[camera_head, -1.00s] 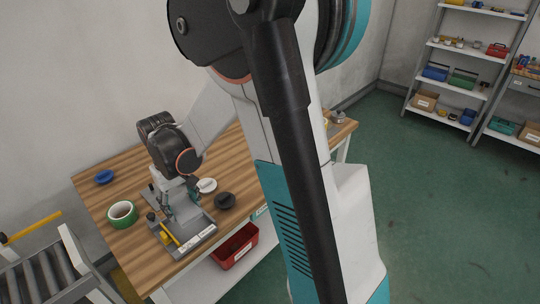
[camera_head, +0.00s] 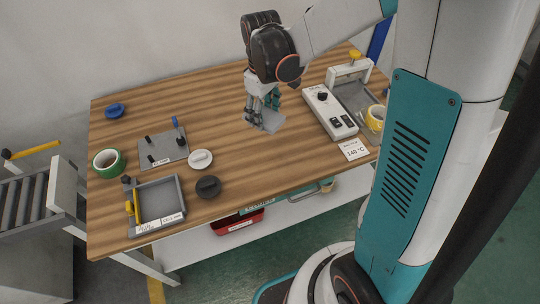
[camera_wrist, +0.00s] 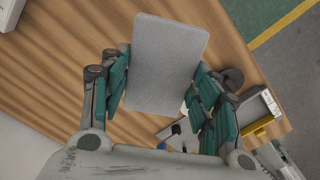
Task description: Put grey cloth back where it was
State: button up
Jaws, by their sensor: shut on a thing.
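The grey cloth (camera_head: 270,123) is a flat, pale rectangle at the middle of the wooden table (camera_head: 225,150). In the wrist view, the cloth (camera_wrist: 165,60) lies between my fingers and sticks out ahead of them. My gripper (camera_head: 264,108) points down over the table and is shut on the cloth; it also shows in the wrist view (camera_wrist: 160,82). I cannot tell whether the cloth touches the tabletop.
Left are a pegged plate (camera_head: 162,149), a grey tray (camera_head: 160,199), white (camera_head: 200,157) and black (camera_head: 208,185) discs, a green tape roll (camera_head: 97,163) and a blue ring (camera_head: 115,110). Right is a white control box (camera_head: 328,111) beside a framed stand (camera_head: 357,92). Bare wood surrounds my gripper.

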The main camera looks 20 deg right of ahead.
aim_at(267, 160)
jog(key=shift+s+d+r+n, duration=0.25)
jog(key=shift+s+n, duration=0.15)
jog(key=shift+n, duration=0.6)
jog(key=shift+s+a+f, duration=0.1)
jog(key=shift+f, duration=0.25)
notch_tip(267, 160, down, 19)
jog(key=b, duration=0.6)
jog(key=shift+f+b, duration=0.15)
jog(key=shift+b, duration=0.25)
jog(key=shift+f, duration=0.2)
jog(key=o, duration=1)
jog(key=shift+r, duration=0.1)
